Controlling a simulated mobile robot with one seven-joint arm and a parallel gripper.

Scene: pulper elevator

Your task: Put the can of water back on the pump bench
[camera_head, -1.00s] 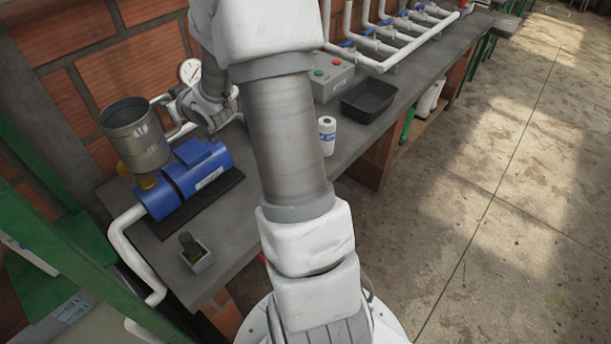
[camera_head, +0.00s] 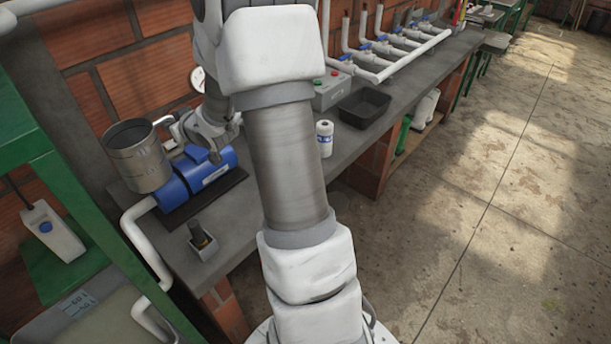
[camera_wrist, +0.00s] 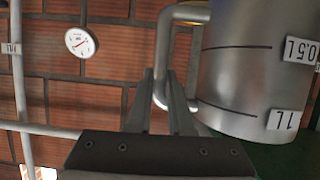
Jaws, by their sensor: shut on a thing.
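The can of water (camera_head: 138,157) is a grey metal can with an open top and a side handle. In the head view it overlaps the left end of the blue pump (camera_head: 205,172); I cannot tell whether it touches anything below. In the wrist view the can (camera_wrist: 240,70) fills the right side, with 0.5 L and 1 L labels. My gripper (camera_wrist: 163,88) is shut on its bent handle (camera_wrist: 165,60). In the head view my arm's end reaches the can from the right, and the fingers are hard to make out. The pump bench (camera_head: 245,235) is dark grey.
A small box with a dark knob (camera_head: 203,240) sits on the bench front. A white bottle (camera_head: 325,138), a black tray (camera_head: 364,106) and a grey button box (camera_head: 330,88) stand further right. A green frame (camera_head: 60,185) is at left. Bare bench lies before the pump.

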